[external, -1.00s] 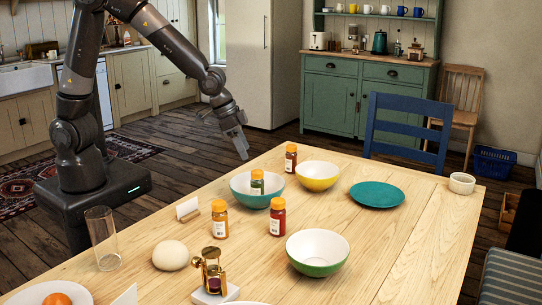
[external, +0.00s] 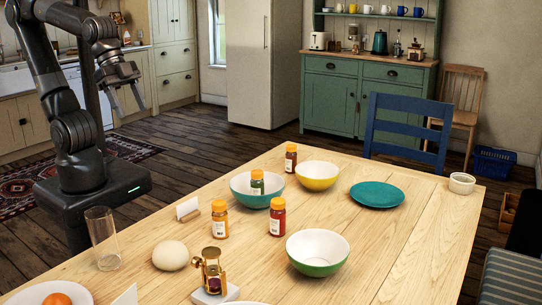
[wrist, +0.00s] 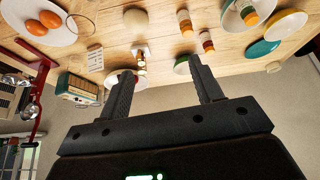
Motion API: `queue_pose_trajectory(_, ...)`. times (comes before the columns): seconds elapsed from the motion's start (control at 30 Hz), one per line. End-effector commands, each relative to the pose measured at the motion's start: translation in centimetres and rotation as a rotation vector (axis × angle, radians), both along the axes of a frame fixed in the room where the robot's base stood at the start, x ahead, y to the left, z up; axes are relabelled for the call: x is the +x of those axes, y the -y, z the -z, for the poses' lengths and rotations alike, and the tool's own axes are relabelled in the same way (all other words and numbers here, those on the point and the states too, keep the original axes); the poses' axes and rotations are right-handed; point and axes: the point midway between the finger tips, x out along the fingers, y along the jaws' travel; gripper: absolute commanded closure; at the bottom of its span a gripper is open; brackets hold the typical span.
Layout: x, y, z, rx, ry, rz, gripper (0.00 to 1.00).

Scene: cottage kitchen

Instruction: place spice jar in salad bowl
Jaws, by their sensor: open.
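A spice jar with an orange cap and green contents (external: 257,183) stands inside the teal bowl (external: 240,193); both also show at the top right of the wrist view. Other orange-capped jars stand on the table: a yellow-orange one (external: 220,222), a red one (external: 277,218) and a dark red one (external: 291,158). A yellow bowl (external: 318,182) and a green bowl with a white inside (external: 316,267) stand nearby. I cannot tell which bowl is the salad bowl. My gripper (external: 127,101) is open and empty, raised left of the table, well away from jars and bowls.
The wooden table (external: 400,255) also holds a teal plate (external: 377,194), a small white cup (external: 462,183), a glass (external: 102,240), a pale round object (external: 170,255) and a brass hourglass-like item (external: 211,270). A blue chair (external: 408,135) stands behind. The table's right side is mostly clear.

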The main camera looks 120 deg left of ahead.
Motion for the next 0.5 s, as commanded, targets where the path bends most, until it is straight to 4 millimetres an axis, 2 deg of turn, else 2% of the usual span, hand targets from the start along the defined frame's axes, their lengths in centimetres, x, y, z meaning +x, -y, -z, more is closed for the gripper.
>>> queue_pose_trajectory(0.1, -2.5, 1.6, -0.4, 0.01, 0.012, 0.054, 0.41)
queue_pose_trajectory(0.2, -3.7, 2.2, -0.4, 0.015, 0.014, 0.078, 0.41)
queue_pose_trajectory(0.5, -4.4, 2.5, -0.4, 0.018, 0.014, 0.09, 0.41)
